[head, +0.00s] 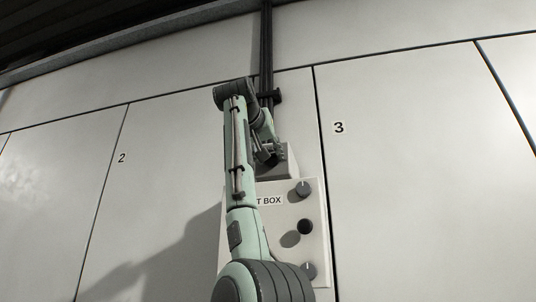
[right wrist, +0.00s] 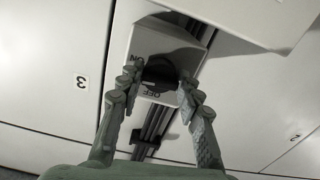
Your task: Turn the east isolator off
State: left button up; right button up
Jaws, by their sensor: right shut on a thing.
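A pale isolator box (head: 291,165) sits on the wall just above a larger control box, below dark vertical conduits. The right wrist view shows this isolator (right wrist: 122,42) with ON and OFF lettering and a dark round knob (right wrist: 158,70). My right gripper (right wrist: 158,81) has one finger on each side of the knob and is shut on it. In the head view the gripper (head: 270,152) is small and partly hides the isolator. The knob's exact pointing and any east label cannot be made out. My left gripper is not in view.
The control box (head: 267,220), its label partly hidden by my right arm, carries dark knobs, one at its upper right (head: 302,189). Wall panels numbered 2 (head: 122,158) and 3 (head: 338,127) flank it. Conduits (head: 266,50) run up the wall.

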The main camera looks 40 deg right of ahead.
jog(key=shift+s+r+n, duration=0.1)
jog(key=shift+n, duration=8.4)
jog(key=o, duration=1.1)
jog(key=shift+o, duration=0.2)
jog(key=v, duration=1.2)
